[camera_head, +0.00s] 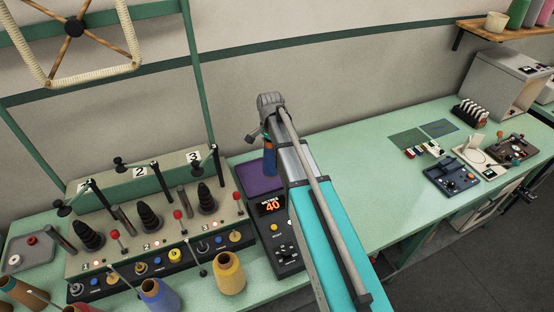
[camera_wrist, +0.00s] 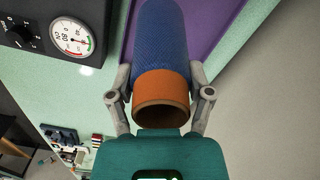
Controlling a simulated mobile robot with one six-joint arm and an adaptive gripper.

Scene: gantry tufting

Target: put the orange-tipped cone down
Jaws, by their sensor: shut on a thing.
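The orange-tipped cone (camera_wrist: 160,50) is wound in blue yarn, with a bare orange-brown end towards the wrist camera. In the wrist view my gripper (camera_wrist: 161,95) has one finger on each side of this end and is shut on it. In the head view the cone (camera_head: 270,163) hangs roughly upright under my gripper (camera_head: 268,142), partly behind my arm. It is over or at the purple pad (camera_head: 258,183); I cannot tell whether it touches it. The purple pad also shows beside the cone in the wrist view (camera_wrist: 208,30).
A metering box (camera_head: 282,238) with a red "40" display stands in front of the pad. Left is a control bench (camera_head: 150,215) with black cones, posts and levers. Loose cones, one yellow (camera_head: 229,273), stand at the front. The green table (camera_head: 350,160) right of my arm is mostly clear.

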